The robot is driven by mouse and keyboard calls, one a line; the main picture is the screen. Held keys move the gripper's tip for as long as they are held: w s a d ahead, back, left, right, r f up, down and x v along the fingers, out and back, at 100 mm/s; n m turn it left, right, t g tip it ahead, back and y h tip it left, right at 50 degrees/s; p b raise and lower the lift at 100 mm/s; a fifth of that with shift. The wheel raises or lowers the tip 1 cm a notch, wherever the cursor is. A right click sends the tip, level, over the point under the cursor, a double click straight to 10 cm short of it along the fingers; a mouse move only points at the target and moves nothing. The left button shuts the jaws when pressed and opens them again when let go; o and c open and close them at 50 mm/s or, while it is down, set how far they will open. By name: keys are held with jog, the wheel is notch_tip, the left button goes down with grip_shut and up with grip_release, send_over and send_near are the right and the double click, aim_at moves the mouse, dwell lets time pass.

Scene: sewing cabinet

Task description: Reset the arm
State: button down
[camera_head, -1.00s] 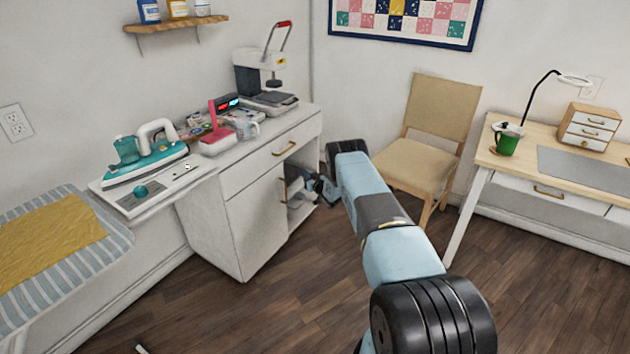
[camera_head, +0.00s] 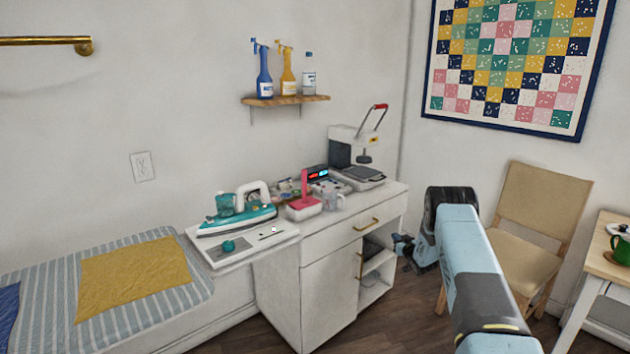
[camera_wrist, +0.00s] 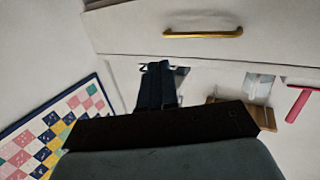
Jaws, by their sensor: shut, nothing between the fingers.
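My arm (camera_head: 465,260) rises from the bottom right of the head view and bends at a dark elbow joint. Its end reaches down and left toward the right side of the white cabinet (camera_head: 330,290). My gripper (camera_head: 399,240) is small there, beside the cabinet's open shelves. In the wrist view, the dark fingers of my gripper (camera_wrist: 155,75) are together with nothing held. A drawer front with a gold handle (camera_wrist: 203,33) lies beyond them. I cannot tell whether the gripper touches the cabinet.
A teal iron (camera_head: 237,213), a pink-topped item (camera_head: 305,200) and a white press (camera_head: 357,165) crowd the worktops. A beige chair (camera_head: 540,215) stands close right of my arm, and a desk (camera_head: 608,258) farther right. Some dark wood floor (camera_head: 405,320) is clear.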

notch_tip(320, 180, up, 24)
jog(key=s+m+g+h, duration=0.2)
jog(key=s+h, duration=0.1)
jog(key=s+a+r+g+h, duration=0.1)
jog(key=s+a+r+h, duration=0.15)
jog(key=s+r, duration=0.65)
jog(key=s+a+r+m+g, duration=0.1)
jog(key=s+a+r+g, duration=0.25)
jog(key=s+r, duration=1.25)
jog(key=s+a+f+g+y, duration=0.1)
jog(key=s+a, duration=0.3)
jog(key=s, duration=1.7)
jog(key=s+a+f+g+y, duration=0.1)
jog(key=s+a+f+g, duration=0.1)
jog(key=s, duration=1.9)
jog(key=shift+s+a+f+g, duration=0.2)
jog(key=shift+a+g, duration=0.55)
jog(key=shift+a, duration=0.4)
jog(key=c, duration=1.8)
grip_release()
